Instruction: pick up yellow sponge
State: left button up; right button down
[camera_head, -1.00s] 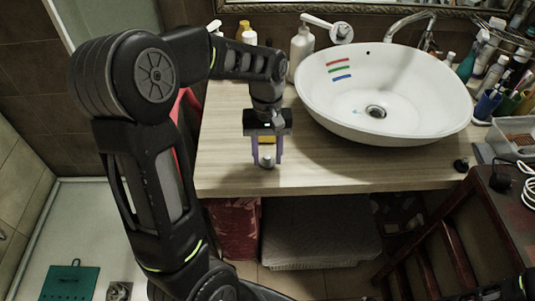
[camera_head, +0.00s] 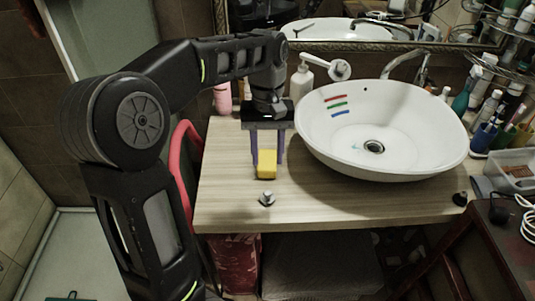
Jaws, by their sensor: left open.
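The yellow sponge (camera_head: 267,164) is a small block on the wooden counter, left of the white basin. My left gripper (camera_head: 267,158) is above and behind it with its jaws pointing down. Its two purple fingers are open, one on each side of the sponge. I cannot tell whether the fingers touch it. The upper back part of the sponge is partly hidden by the gripper. My right gripper does not show.
The white basin (camera_head: 385,150) with red, green and blue marks stands right of the gripper. A small grey metal knob (camera_head: 267,198) is in front of the sponge. A white pump bottle (camera_head: 301,82) stands behind. The counter's front left (camera_head: 225,205) is clear.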

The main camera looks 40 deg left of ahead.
aim_at(266, 166)
jog(key=u, duration=1.25)
